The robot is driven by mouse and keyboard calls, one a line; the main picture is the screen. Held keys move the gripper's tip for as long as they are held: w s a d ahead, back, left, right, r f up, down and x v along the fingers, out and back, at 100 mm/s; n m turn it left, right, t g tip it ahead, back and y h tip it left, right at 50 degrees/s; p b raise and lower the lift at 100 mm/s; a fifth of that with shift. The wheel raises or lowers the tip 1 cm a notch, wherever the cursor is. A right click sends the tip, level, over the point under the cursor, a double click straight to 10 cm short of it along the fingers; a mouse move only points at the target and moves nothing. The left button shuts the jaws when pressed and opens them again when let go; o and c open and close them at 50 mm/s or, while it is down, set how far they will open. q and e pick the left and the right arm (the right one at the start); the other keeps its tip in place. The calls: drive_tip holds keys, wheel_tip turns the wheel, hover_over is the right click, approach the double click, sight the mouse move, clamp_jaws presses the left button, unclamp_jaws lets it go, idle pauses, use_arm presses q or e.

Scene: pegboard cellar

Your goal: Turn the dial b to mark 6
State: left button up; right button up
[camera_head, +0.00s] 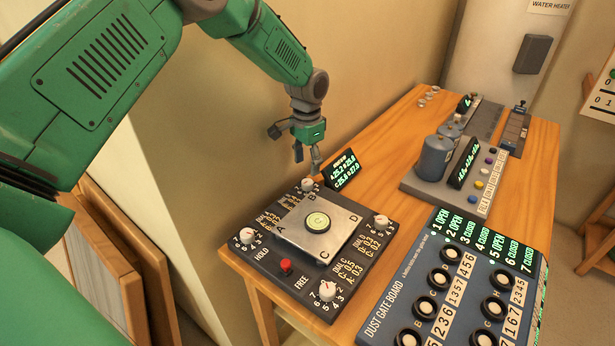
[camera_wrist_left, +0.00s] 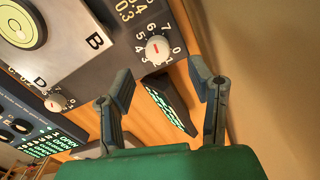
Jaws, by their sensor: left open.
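Dial b (camera_head: 307,185) is a small white knob with a red mark, at the back corner of the dark dial board (camera_head: 262,268), by the letter B on the metal plate (camera_head: 342,240). In the left wrist view dial b (camera_wrist_left: 158,49) shows larger, ringed by numerals; I cannot tell which one its mark points to. My left gripper (camera_head: 307,158) is open and empty above and behind dial b. In the left wrist view its two fingers (camera_wrist_left: 162,88) are spread apart, with the dial beyond them, not between them. My right gripper is not in view.
A small readout sign (camera_head: 342,168) stands just behind the dial board, close to my left gripper. Other white dials (camera_head: 381,222) and a red button (camera_head: 286,265) are on the board. The dust gate board (camera_head: 375,325) is at the front right. A wall rises behind.

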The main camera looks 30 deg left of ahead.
sight(307, 181)
use_arm(q)
wheel_tip(307, 181, up, 6)
drive_tip(key=shift+f, duration=0.15)
idle(0.3)
drive_tip(key=shift+a, duration=0.1)
